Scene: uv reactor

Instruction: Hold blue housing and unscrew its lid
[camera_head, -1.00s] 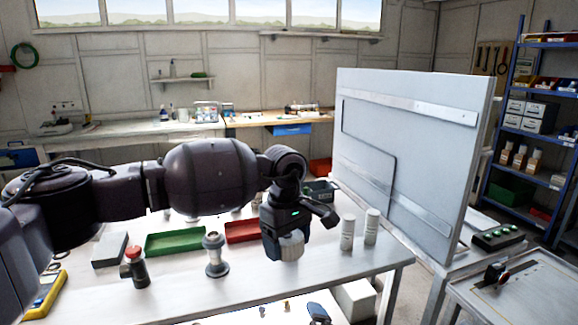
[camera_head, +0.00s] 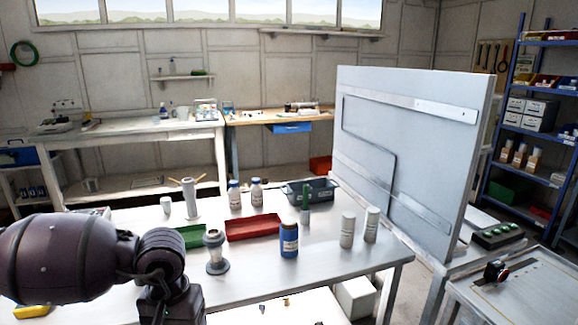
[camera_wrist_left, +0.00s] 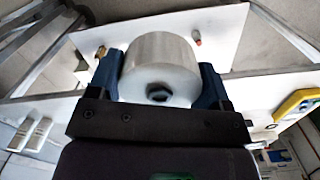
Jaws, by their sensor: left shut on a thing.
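My left gripper (camera_wrist_left: 158,82) is shut on a pale grey-white round piece with a dark opening in its middle (camera_wrist_left: 155,58). The two dark blue fingers press on its sides in the left wrist view. In the head view my left arm reaches down at the lower left, and its fingers and the held piece are below the picture edge. I cannot tell whether the held piece is a lid. A blue bottle-like container with a dark top (camera_head: 289,240) stands upright on the table, apart from my arm; I cannot tell whether it is the housing. My right gripper is not in view.
On the table (camera_head: 330,262) stand a red tray (camera_head: 252,228), a green tray (camera_head: 188,238), a grey flanged fitting (camera_head: 215,252) and two white bottles (camera_head: 347,230). A grey bin (camera_head: 320,190) is behind. A large upright panel (camera_head: 430,150) bounds the right side.

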